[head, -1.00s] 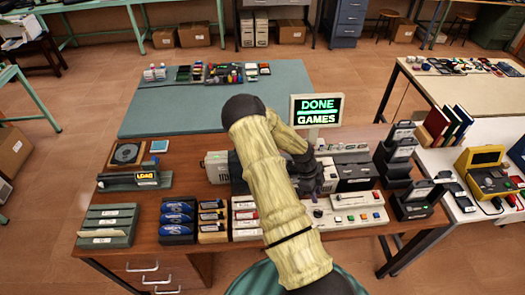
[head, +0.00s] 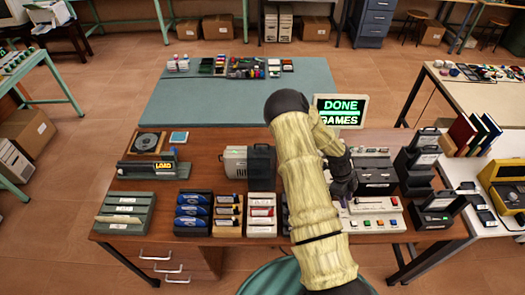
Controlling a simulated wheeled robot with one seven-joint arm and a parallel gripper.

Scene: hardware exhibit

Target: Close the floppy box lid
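A beige box with a dark, see-through section (head: 248,162) stands at the middle back of the wooden desk; it may be the floppy box, but I cannot tell its lid's state. Black cases with raised parts (head: 417,160) stand at the desk's right end. My gripper (head: 343,186) is a small dark shape pointing down over the desk, right of the beige box and above the panel with coloured buttons. It is apart from the beige box. Its fingers are too small to tell whether they are open or shut.
Blue-labelled cartridges (head: 192,211) and a green file tray (head: 125,213) line the desk's front left. A disc unit (head: 147,143) is behind. My forearm hides part of the desk's middle.

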